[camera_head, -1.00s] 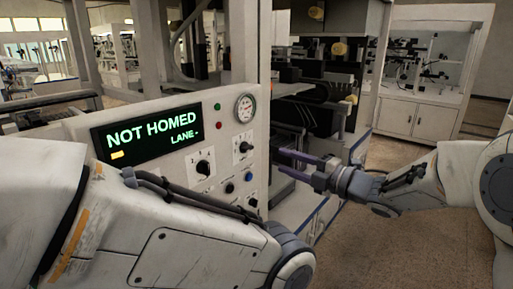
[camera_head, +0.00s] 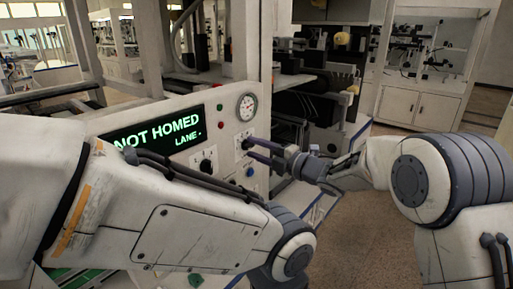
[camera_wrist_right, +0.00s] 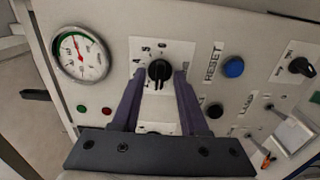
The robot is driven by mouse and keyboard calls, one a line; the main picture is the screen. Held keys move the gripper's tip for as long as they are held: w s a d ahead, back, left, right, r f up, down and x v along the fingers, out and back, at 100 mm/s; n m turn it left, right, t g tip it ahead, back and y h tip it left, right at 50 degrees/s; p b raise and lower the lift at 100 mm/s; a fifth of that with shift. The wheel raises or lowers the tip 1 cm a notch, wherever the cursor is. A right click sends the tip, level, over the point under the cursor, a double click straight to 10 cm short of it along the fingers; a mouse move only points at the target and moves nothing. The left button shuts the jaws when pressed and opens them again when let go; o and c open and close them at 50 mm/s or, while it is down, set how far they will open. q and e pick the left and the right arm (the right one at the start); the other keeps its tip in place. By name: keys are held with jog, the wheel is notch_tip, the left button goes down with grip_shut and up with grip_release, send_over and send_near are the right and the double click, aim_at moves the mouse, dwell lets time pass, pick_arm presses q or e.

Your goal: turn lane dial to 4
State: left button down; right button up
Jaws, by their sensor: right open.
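The black dial (camera_head: 246,143) sits on a white plate on the panel, below the gauge. In the right wrist view the dial (camera_wrist_right: 159,69) is between my gripper's fingers, with small marks around it that are hard to read. My right gripper (camera_head: 264,151) is open, its two purple fingers pointing at the panel. In the wrist view the gripper (camera_wrist_right: 160,76) has one fingertip on each side of the dial; I cannot tell whether they touch it. The display (camera_head: 158,134) reads "NOT HOMED" and "LANE" with a dash. My left gripper is out of view.
A second dial (camera_head: 206,166) is lower left on the panel. A gauge (camera_wrist_right: 80,54), a blue button (camera_wrist_right: 233,67) marked RESET and another knob (camera_wrist_right: 302,67) are near the gripper. My left arm crosses in front of the panel. Floor is clear at right.

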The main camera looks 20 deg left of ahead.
grip_shut()
